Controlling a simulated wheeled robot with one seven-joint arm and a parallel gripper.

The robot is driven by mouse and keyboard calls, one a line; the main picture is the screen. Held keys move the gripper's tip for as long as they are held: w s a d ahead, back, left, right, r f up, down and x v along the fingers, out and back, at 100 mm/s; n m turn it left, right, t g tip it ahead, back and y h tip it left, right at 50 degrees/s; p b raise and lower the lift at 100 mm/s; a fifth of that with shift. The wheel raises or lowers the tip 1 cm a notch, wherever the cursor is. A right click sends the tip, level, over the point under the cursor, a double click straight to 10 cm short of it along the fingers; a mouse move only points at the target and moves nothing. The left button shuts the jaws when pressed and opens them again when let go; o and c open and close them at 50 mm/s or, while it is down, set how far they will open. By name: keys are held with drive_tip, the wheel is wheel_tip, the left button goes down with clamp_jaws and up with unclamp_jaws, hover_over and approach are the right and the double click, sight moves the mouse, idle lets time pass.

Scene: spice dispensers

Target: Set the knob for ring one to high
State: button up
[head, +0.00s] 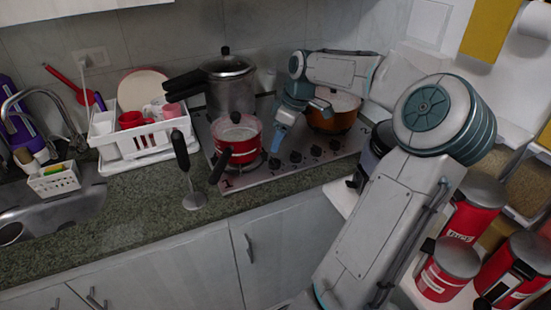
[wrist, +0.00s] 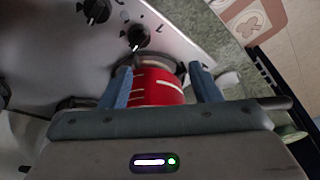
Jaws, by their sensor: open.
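The hob (head: 245,180) has a row of dark knobs along its front right side. The leftmost knob (head: 275,163) is nearest the printed "1" at the hob's near left corner; which way the knobs point is too small to tell. Two knobs show in the wrist view, a nearer one (wrist: 138,37) and another (wrist: 97,10). My gripper (head: 279,138) is open above the hob, just right of the red pot and above the leftmost knobs. In the wrist view its two blue fingers (wrist: 160,70) are apart, with the red pot (wrist: 157,87) seen between them. I see no knob held.
The red pot (head: 236,145) stands on the front ring, its handle toward the counter edge. A pressure cooker (head: 230,95) stands behind it and an orange pot (head: 330,115) at the right. A hand blender (head: 187,175) stands left of the hob. Red canisters (head: 470,215) fill the right shelf.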

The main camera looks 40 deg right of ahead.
drive_tip(key=t, duration=0.1)
approach(274, 162)
drive_tip(key=x, duration=0.6)
drive_tip(key=d+x, duration=0.1)
drive_tip(key=x, duration=0.1)
drive_tip(key=shift+w+a+f, duration=0.1)
drive_tip(key=shift+w+f, duration=0.15)
drive_tip(key=shift+f, duration=0.2)
drive_tip(key=c, duration=1)
